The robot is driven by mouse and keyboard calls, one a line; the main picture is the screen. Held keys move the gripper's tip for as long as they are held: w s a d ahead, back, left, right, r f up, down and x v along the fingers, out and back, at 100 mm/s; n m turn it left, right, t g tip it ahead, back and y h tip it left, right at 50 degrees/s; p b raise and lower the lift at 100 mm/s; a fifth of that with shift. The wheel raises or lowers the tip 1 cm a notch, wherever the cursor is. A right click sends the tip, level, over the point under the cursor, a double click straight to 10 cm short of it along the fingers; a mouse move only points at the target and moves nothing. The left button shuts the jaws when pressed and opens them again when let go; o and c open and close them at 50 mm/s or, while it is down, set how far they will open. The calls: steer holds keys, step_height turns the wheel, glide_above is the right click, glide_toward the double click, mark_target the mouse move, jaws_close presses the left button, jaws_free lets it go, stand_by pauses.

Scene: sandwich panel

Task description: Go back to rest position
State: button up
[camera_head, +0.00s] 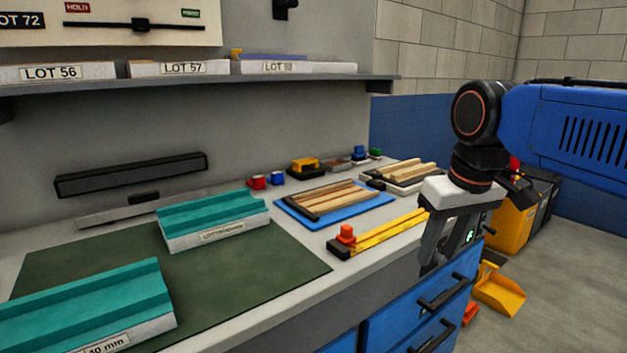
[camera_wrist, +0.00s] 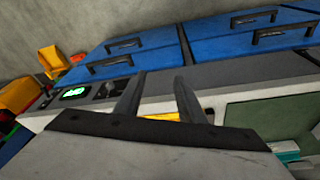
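My gripper (camera_head: 446,262) hangs at the right in the head view, fingers pointing down, in front of the bench's front edge and blue drawers (camera_head: 415,312). In the wrist view, the two dark fingers of my gripper (camera_wrist: 160,78) stand apart with nothing visible held between them. The gripper is apart from the teal-topped blocks (camera_head: 212,220) on the green mat (camera_head: 255,277), which lie to its left. A second teal block (camera_head: 90,300) is at the lower left.
A yellow bar with a red knob (camera_head: 385,235) lies near the bench edge, close to the gripper in the picture. Wooden strips rest on a blue tray (camera_head: 290,212) and a white one behind. A shelf (camera_head: 190,83) holds lot boxes. A yellow dustpan (camera_head: 499,292) lies on the floor.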

steer(key=s+d+f+m+t, duration=0.1)
steer(key=s+d+f, duration=0.2)
steer(key=s+f, duration=0.2)
steer(key=s+d+f+m+t, duration=0.1)
steer(key=s+f, duration=0.4)
steer(key=f, duration=0.7)
steer(key=shift+s+d+f+m+h, duration=0.15)
steer(key=shift+s+d+m+h, duration=0.3)
steer(key=shift+d, duration=0.75)
steer(key=shift+w, duration=0.1)
steer(key=shift+c, duration=0.6)
